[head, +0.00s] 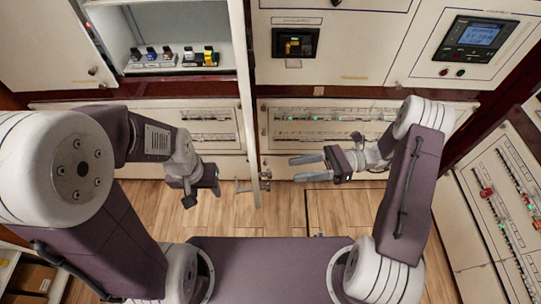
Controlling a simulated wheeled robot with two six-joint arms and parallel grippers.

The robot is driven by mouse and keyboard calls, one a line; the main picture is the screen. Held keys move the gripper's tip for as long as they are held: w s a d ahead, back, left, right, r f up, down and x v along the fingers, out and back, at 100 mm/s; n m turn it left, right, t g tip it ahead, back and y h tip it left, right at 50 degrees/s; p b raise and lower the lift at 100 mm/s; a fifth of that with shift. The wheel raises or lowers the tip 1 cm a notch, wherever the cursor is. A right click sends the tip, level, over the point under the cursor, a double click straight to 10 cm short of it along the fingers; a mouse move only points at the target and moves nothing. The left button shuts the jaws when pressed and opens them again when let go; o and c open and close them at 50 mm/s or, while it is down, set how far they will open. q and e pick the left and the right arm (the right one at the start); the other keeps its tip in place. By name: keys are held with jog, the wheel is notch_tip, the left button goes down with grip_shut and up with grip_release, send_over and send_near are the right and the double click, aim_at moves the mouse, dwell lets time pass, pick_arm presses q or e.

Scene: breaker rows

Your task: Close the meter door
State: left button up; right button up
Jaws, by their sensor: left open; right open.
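A white door (245,90) stands swung out toward me beside an open compartment at the upper left and shows nearly edge-on. I take it to be the meter door, though no label on it is readable. A small metal handle (245,188) sticks out near its lower end. My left gripper (203,194) is open and empty, left of the door's lower end and apart from it. My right gripper (309,169) is open, its fingers pointing left toward the door, with a gap between. A meter with a blue display (480,36) sits on the upper right panel.
The open compartment (196,78) holds several small coloured devices on its bottom ledge. Breaker rows (310,116) run below the dark red rail. Another breaker panel (505,190) stands at the right. Wooden floor (240,215) is clear between my arms.

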aim_at(269, 173)
jog(key=a, duration=0.3)
jog(key=s+a+p, duration=0.1)
jog(key=a, duration=0.1)
jog(key=a+p, duration=0.1)
jog(key=a, duration=0.2)
jog(key=shift+s+a+r, duration=0.15)
jog(key=shift+s+a, duration=0.05)
jog(key=shift+a, duration=0.35)
grip_shut()
jog(key=shift+d, duration=0.1)
dwell(0.8)
